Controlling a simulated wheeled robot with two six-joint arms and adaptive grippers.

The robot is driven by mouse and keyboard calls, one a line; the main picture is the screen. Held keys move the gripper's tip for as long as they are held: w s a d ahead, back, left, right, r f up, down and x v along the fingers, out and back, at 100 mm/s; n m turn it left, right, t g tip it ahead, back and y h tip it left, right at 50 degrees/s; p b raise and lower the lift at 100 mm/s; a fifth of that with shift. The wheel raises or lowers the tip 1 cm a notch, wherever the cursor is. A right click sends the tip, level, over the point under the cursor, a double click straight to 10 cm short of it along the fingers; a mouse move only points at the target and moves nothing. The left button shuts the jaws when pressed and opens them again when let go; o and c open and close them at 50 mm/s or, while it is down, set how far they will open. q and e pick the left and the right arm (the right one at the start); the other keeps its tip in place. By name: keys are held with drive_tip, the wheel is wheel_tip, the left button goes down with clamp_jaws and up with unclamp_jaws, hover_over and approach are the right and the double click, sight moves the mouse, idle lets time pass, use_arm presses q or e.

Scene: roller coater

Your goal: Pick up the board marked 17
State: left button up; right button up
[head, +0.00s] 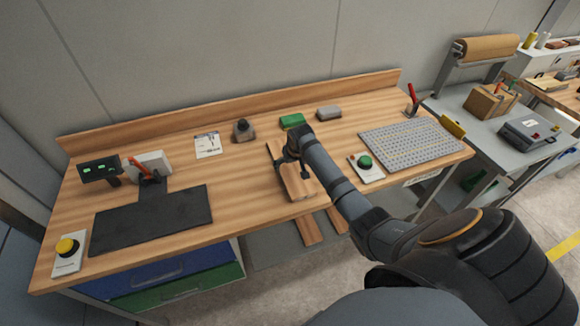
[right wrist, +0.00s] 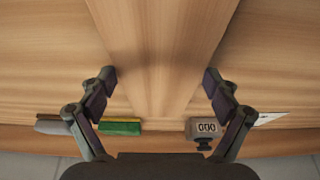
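A plain wooden board (head: 300,187) lies on the workbench near its front edge, under my right gripper (head: 290,163). In the right wrist view the board (right wrist: 160,45) runs up the middle of the picture. The fingers of my right gripper (right wrist: 159,85) are spread apart, one on each side of the board. I cannot tell whether they touch it. No number 17 is readable on the board. Two more wooden boards (head: 308,230) show below the bench front edge, partly hidden by my right arm. My left gripper is not in view.
Around my right gripper on the workbench (head: 240,180) are a green block (head: 292,121), a grey block (head: 329,112), a small counter (head: 243,130), a green button (head: 365,161) and a perforated plate (head: 410,142). A dark mat (head: 150,220) lies left.

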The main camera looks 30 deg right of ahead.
drive_tip(key=c, duration=0.7)
drive_tip(key=shift+c, duration=0.2)
drive_tip(key=shift+w+r, duration=0.1)
drive_tip(key=shift+r, duration=0.05)
drive_tip(key=shift+r+b, duration=0.35)
drive_tip(key=shift+b, duration=0.05)
drive_tip(key=shift+w+d+r+b, duration=0.1)
drive_tip(key=shift+r+b, duration=0.35)
drive_tip(key=shift+r, duration=0.25)
drive_tip(key=s+d+r, duration=0.2)
drive_tip(key=s+r, duration=0.8)
drive_tip(key=s, duration=0.4)
drive_tip(key=shift+d+r+b, duration=0.3)
